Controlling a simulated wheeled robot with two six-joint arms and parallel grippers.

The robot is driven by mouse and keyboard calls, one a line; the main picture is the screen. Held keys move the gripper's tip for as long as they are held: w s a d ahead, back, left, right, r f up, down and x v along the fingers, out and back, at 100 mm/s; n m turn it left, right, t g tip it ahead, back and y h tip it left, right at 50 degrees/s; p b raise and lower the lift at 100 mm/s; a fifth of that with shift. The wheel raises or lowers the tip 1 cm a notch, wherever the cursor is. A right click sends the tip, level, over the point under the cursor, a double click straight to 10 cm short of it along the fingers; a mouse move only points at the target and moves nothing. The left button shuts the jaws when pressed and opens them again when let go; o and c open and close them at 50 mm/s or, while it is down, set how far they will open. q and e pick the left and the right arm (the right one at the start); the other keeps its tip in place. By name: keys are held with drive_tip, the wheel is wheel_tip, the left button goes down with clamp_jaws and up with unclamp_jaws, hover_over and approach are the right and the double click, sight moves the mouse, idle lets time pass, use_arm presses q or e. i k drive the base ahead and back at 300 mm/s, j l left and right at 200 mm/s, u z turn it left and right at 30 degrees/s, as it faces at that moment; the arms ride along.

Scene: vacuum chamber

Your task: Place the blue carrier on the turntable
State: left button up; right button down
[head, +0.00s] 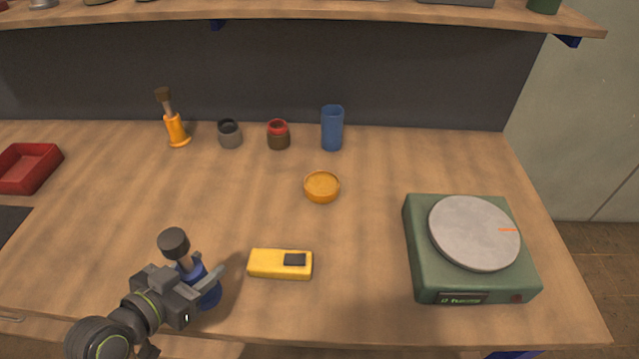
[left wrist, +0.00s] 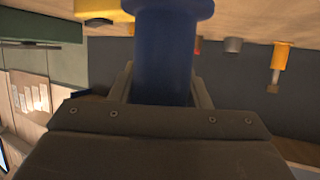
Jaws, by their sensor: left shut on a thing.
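The blue carrier (head: 209,294) is at the front left of the bench, with a dark knob on a stem (head: 174,243) at its top. My left gripper (head: 205,276) is shut on the blue carrier. In the left wrist view the blue carrier (left wrist: 164,60) stands between the two fingers. I cannot tell whether its base touches the bench. The turntable (head: 474,233) is a grey round plate with an orange mark, on a green base (head: 422,262) at the right. The plate is empty. My right gripper is not in view.
A yellow device (head: 279,264) lies just right of the carrier. An orange dish (head: 321,187) is mid-bench. An orange carrier (head: 176,130), grey jar (head: 229,134), red-topped jar (head: 278,135) and blue cup (head: 332,128) stand at the back. A red tray (head: 29,168) is far left.

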sight(474, 229)
drive_tip(key=k+l, duration=0.1)
drive_tip(key=l, duration=0.35)
drive_tip(key=k+l, duration=0.1)
drive_tip(key=l, duration=0.75)
drive_tip(key=k+l, duration=0.15)
drive_tip(key=l, duration=1.75)
drive_tip(key=i, duration=0.2)
